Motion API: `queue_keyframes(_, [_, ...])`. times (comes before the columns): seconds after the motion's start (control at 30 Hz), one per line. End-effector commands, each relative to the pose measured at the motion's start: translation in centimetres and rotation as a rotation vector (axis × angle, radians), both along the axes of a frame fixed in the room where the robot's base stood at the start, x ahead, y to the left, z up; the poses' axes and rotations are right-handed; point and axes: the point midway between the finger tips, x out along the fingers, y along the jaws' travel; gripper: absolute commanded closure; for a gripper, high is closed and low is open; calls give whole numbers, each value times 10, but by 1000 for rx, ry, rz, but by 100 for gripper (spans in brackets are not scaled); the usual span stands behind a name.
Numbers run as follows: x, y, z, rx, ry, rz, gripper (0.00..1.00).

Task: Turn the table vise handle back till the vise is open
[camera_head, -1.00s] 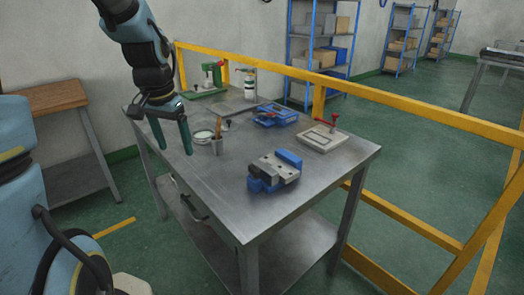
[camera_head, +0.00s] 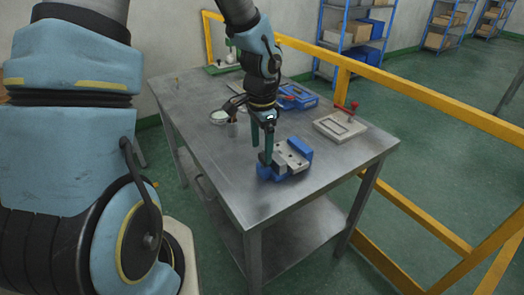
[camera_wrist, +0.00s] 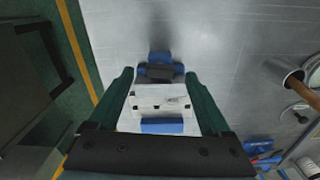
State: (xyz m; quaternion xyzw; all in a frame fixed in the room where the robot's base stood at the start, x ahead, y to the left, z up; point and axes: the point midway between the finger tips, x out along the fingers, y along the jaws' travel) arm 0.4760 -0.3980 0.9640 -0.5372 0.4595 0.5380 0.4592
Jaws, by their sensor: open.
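The table vise (camera_head: 301,149) stands near the front right edge of the table, blue with pale metal on top. In the wrist view the vise (camera_wrist: 160,96) lies between my fingers, with blue parts at both ends and a dark piece near the far end. I cannot make out a separate handle. My gripper (camera_head: 262,150) points down, open and with nothing gripped. Its fingertips are at the left end of the vise in the head view. In the wrist view the fingers (camera_wrist: 160,76) straddle the vise from above, apart from it as far as shows.
A yellow rail (camera_head: 400,94) runs behind. The front left tabletop is clear.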

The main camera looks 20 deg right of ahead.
Motion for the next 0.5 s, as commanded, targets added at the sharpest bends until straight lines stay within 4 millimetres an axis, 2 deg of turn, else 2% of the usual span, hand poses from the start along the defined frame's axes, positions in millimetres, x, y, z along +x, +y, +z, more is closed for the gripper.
queue_keyframes(0.2, [0, 0, -22, 1, 0, -1, 18])
queue_keyframes(0.5, [0, 0, -25, -1, -1, 1, 18])
